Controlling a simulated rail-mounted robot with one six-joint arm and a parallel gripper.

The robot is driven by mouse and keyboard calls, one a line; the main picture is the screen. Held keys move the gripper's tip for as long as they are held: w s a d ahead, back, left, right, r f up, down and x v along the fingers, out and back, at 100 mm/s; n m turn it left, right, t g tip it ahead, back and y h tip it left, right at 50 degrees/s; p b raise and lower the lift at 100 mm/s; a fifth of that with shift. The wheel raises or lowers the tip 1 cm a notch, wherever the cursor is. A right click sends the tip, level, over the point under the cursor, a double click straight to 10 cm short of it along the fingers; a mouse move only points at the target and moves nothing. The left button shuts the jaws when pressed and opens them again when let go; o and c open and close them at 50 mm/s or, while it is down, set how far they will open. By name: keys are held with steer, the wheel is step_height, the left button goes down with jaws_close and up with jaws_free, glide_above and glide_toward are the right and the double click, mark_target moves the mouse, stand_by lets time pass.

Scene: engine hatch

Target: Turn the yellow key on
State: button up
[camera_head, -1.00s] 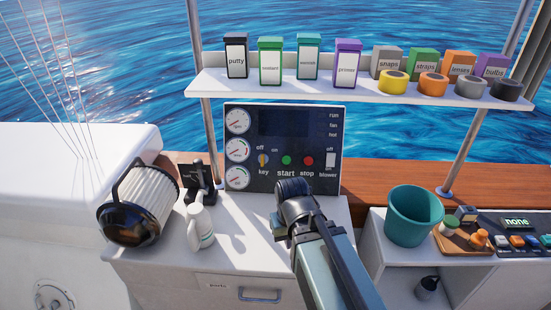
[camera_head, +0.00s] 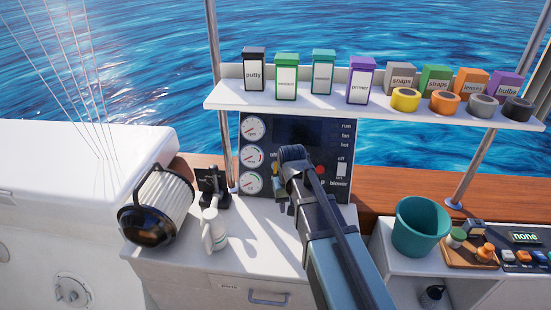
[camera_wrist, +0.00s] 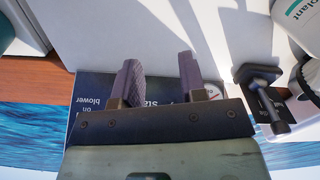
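The dark control panel (camera_head: 318,130) stands upright at the back of the white counter, with round gauges on its left. Its "off" label is partly visible, but the yellow key beside it is hard to make out behind my wrist. My gripper (camera_head: 281,188) is in front of the panel's lower left part. In the wrist view, my gripper (camera_wrist: 159,78) has its two fingers apart with nothing between them. The panel (camera_wrist: 89,98) appears upside down there behind the fingers, and the key does not show.
A shelf (camera_head: 300,103) with boxes and tape rolls runs above the panel. A teal bucket (camera_head: 420,228) is right. Bare counter lies between bottle and arm.

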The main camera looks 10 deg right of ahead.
mark_target(275, 162)
steer(key=w+r, duration=0.1)
steer(key=w, duration=0.6)
steer(key=w+r+m+p, duration=0.1)
steer(key=w, duration=0.7)
steer(key=w+r+m+p, duration=0.1)
steer(key=w+r, duration=0.1)
steer(key=w, duration=0.6)
steer(key=shift+d, duration=0.1)
steer(key=shift+w+f+m, duration=0.1)
steer(key=shift+m, duration=0.4)
steer(key=shift+s, duration=0.2)
steer(key=shift+s+f+b, duration=0.1)
steer(key=shift+f+b, duration=0.05)
steer(key=shift+b, duration=0.2)
step_height(275, 162, down, 8)
steer(key=b, duration=0.7)
steer(key=shift+r, duration=0.45)
steer(key=shift+c, duration=0.4)
jaws_close()
